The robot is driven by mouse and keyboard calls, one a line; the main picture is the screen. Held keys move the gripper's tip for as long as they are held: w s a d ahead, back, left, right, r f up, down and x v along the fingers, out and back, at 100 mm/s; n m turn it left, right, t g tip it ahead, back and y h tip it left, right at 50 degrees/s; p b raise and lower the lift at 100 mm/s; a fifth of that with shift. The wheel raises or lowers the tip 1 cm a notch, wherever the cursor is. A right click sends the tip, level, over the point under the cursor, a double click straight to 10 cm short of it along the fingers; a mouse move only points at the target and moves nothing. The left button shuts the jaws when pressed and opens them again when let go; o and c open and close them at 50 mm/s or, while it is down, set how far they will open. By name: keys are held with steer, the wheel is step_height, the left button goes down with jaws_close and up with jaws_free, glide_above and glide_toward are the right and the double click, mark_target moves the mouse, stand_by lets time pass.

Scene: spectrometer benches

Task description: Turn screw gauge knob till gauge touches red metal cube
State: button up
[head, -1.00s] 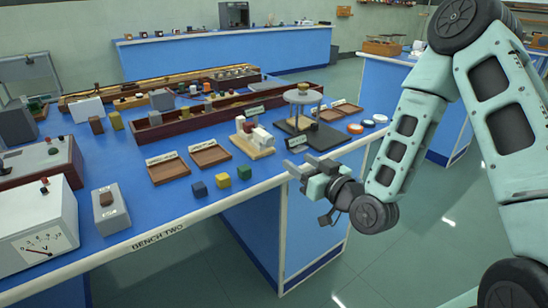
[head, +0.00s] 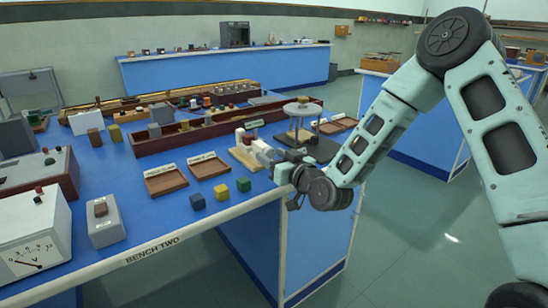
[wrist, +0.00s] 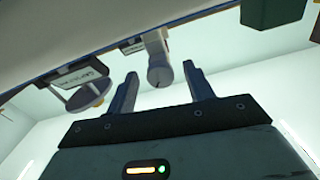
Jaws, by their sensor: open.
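The screw gauge, a white body on a wooden base (head: 240,160), stands near the right end of Bench Two. A small red piece (head: 240,134) shows at its far-left side; its gap to the gauge is too small to tell. In the wrist view, a pale cylindrical knob (wrist: 160,76) points at my gripper (wrist: 160,90), lying roughly in line between the two spread fingers. The fingers are open and empty. In the head view my gripper (head: 270,158) is at the bench edge beside the gauge, partly hiding the knob side.
Blue (head: 198,202), yellow (head: 221,192) and green (head: 243,185) cubes lie near the front edge. Two shallow trays (head: 167,181) are left of the gauge. A round-topped stand (head: 297,109) is behind and right of my gripper. The floor right of the bench is clear.

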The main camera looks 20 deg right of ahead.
steer(key=c, duration=1)
steer(key=shift+o, duration=0.2)
steer(key=shift+m, duration=0.4)
steer(key=m, duration=0.3)
steer(key=shift+m, duration=1.9)
